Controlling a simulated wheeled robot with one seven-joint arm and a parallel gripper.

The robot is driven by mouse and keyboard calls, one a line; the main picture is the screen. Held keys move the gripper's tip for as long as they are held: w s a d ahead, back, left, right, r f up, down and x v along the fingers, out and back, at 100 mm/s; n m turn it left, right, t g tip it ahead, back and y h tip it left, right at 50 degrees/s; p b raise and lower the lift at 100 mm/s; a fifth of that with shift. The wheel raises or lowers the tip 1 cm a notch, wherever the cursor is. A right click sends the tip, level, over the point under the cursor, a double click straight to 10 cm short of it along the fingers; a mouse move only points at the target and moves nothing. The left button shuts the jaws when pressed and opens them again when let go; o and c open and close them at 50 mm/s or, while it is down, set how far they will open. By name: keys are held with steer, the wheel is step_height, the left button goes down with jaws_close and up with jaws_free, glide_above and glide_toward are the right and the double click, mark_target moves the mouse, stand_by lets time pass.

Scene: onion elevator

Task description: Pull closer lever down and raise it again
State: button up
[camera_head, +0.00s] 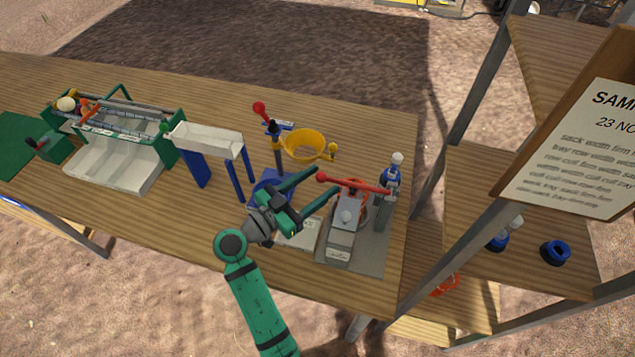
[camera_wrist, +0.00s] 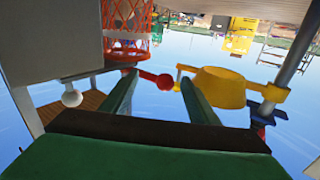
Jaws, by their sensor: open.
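The red lever (camera_head: 358,186) belongs to the grey press-like device (camera_head: 343,238) at the right end of the table. It lies nearly level, with its ball knob (camera_head: 321,178) pointing left. My gripper (camera_head: 320,187) is open, with its fingertips close to this knob. In the wrist view the red knob (camera_wrist: 165,82) shows between the tips of the two green fingers, nearer the right one; I cannot tell whether they touch. A second lever with a red knob (camera_head: 259,108) stands upright by the yellow ring funnel (camera_head: 305,144), farther back.
A blue-and-white bottle-like item (camera_head: 392,172) stands right of the lever. A white chute (camera_head: 206,138) on blue legs and a green-framed roller machine (camera_head: 120,152) stand to the left. A shelf with a sign (camera_head: 580,150) rises at the right.

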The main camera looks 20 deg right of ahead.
jaws_close()
steer(key=shift+a, duration=0.1)
